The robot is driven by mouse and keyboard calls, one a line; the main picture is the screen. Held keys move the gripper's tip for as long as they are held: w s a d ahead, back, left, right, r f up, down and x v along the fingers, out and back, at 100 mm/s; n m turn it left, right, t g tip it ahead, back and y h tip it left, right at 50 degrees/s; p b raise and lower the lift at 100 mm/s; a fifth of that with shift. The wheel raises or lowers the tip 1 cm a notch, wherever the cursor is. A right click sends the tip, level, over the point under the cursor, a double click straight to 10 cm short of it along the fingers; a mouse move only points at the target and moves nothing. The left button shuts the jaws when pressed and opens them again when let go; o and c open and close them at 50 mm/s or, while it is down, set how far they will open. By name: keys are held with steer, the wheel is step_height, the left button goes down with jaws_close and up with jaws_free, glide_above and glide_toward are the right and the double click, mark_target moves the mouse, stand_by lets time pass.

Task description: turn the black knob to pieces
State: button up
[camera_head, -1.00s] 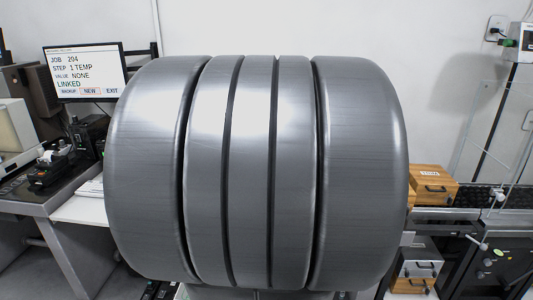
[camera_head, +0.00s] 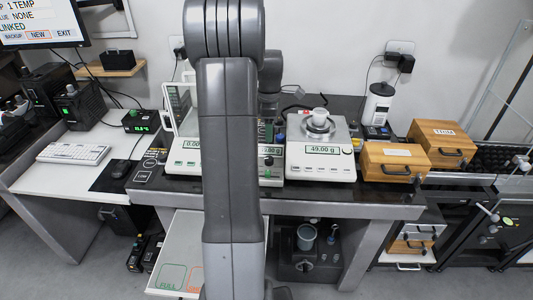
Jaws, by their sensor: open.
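I cannot pick out the black knob or a "pieces" mark; they may be too small or hidden behind my arm. A third device (camera_head: 271,172) with a green display is partly hidden by my arm. My gripper is not visible; my grey arm stands upright across the middle of the view.
Two wooden boxes (camera_head: 388,161) (camera_head: 440,134) stand right of the balances. A pale board (camera_head: 186,265) with coloured outlines juts out below the table front.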

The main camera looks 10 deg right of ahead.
mark_target(269, 158)
step_height(269, 158, down, 12)
steer(key=shift+r, duration=0.15)
steer(key=shift+c, duration=0.2)
steer(key=c, duration=0.9)
